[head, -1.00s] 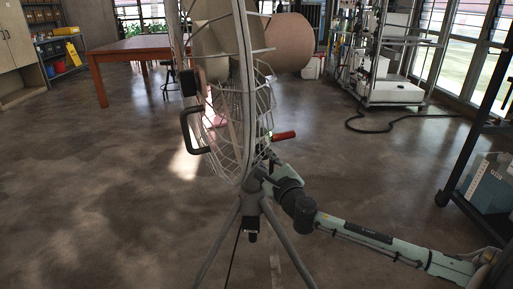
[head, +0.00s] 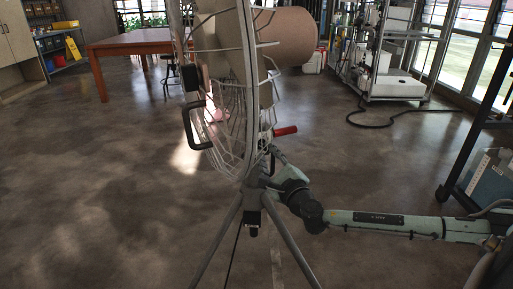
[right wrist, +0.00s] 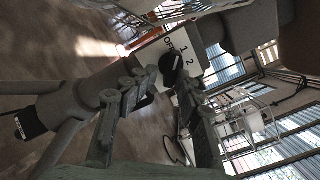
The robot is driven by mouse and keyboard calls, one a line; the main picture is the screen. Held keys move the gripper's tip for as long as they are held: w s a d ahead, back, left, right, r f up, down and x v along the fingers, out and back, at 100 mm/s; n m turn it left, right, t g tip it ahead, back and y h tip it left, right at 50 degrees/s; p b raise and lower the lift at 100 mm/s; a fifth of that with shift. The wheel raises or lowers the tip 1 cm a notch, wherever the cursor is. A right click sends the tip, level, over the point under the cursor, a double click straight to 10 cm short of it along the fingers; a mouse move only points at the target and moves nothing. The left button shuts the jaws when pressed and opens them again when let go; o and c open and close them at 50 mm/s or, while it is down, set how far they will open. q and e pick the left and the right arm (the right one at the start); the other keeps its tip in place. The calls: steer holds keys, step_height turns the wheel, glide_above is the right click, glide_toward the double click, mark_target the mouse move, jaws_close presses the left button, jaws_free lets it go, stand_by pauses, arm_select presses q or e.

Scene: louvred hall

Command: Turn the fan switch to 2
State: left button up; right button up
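The fan (head: 248,90) stands on a tripod in the middle of the head view, seen edge-on with its wire cage. In the right wrist view its pale switch plate (right wrist: 151,52) carries the marks OFF, 1 and 2 around a dark round knob (right wrist: 171,68). The knob has a small pale mark; which number it points to is not clear. My right gripper (right wrist: 168,83) is open, its two fingertips apart at either side of the knob's near edge. Contact cannot be told. In the head view the fan stand partly hides this gripper (head: 271,157). My left gripper is not in view.
Tripod legs (head: 219,245) spread below the fan. A dark handle (head: 190,130) and a red-tipped rod (head: 285,131) stick out near the cage. A wooden table (head: 130,44) and a wheeled rack (head: 395,85) stand farther back. The floor at left is clear.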

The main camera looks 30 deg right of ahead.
steer(key=s, duration=0.1)
steer(key=s+a, duration=0.1)
steer(key=s, duration=0.3)
steer(key=shift+s+a+r, duration=0.2)
steer(key=shift+s+a, duration=0.05)
